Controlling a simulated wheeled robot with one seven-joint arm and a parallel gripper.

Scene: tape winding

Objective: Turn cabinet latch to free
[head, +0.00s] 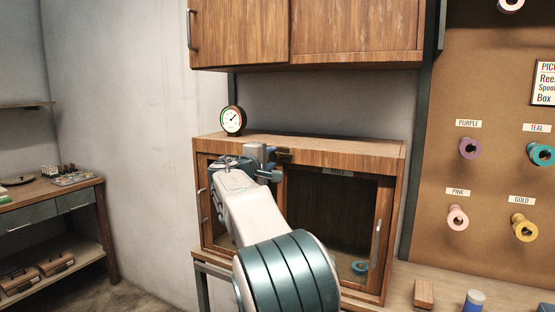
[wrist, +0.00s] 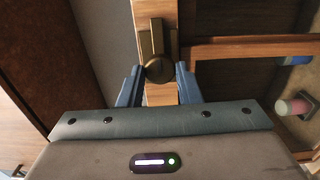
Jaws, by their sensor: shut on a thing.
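The cabinet (head: 280,144) is a wooden case with a dark glass-fronted right side, standing on the bench. Its latch (wrist: 156,62) is a dark brass knob with a bar, mounted on the wooden frame; the bar points up in the wrist view. The latch (head: 284,154) also shows at the cabinet's top front edge in the head view. My gripper (wrist: 158,78) has its two blue fingers on either side of the round knob and is shut on it. In the head view my arm hides part of the cabinet's left front.
A dial gauge (head: 233,120) stands on the cabinet top. A teal roll (head: 359,267) is inside, low at the right. A wooden block (head: 424,294) and a blue-capped container (head: 474,300) sit on the bench to the right. Wall cupboards (head: 300,35) hang above.

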